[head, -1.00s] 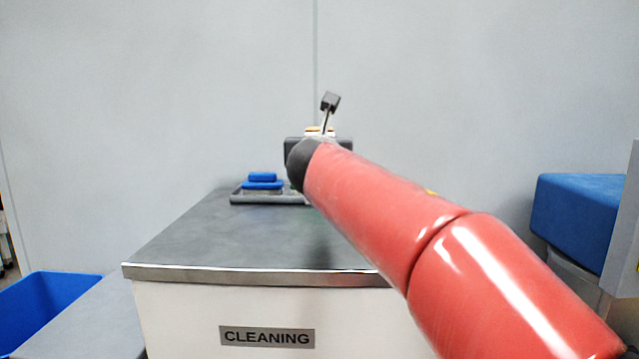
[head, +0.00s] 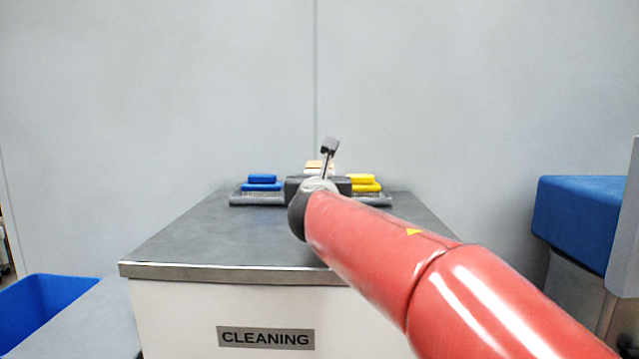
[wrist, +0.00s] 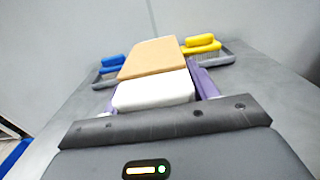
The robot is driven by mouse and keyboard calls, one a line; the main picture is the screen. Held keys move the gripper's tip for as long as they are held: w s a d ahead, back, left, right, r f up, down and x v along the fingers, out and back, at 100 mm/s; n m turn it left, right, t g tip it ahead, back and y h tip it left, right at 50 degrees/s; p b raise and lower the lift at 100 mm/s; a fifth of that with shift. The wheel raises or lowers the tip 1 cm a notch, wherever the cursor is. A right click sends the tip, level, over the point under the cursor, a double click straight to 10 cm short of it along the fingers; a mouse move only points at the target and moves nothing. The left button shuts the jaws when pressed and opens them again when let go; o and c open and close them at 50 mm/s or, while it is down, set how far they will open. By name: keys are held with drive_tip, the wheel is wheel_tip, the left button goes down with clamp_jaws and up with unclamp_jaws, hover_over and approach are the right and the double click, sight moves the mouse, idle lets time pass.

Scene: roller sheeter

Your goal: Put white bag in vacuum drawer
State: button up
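My gripper (wrist: 155,88) has purple fingers on both sides of a white block-like thing with a tan flat part (wrist: 152,92). The fingers appear closed on it. In the head view the white and tan thing (head: 319,166) shows just past the end of my arm, above the far part of the grey worktop. My wrist hides most of the gripper there. I cannot tell whether this thing is the white bag. No other bag and no vacuum drawer can be made out.
The grey worktop (head: 200,235) has a CLEANING label (head: 266,338) on its front. At its back, blue (head: 262,183) and yellow (head: 364,184) pieces rest in grey trays. A blue bin (head: 45,305) stands at left, a blue box-shaped thing (head: 580,220) at right. The worktop's left half is clear.

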drive_tip(key=shift+o, duration=1.2)
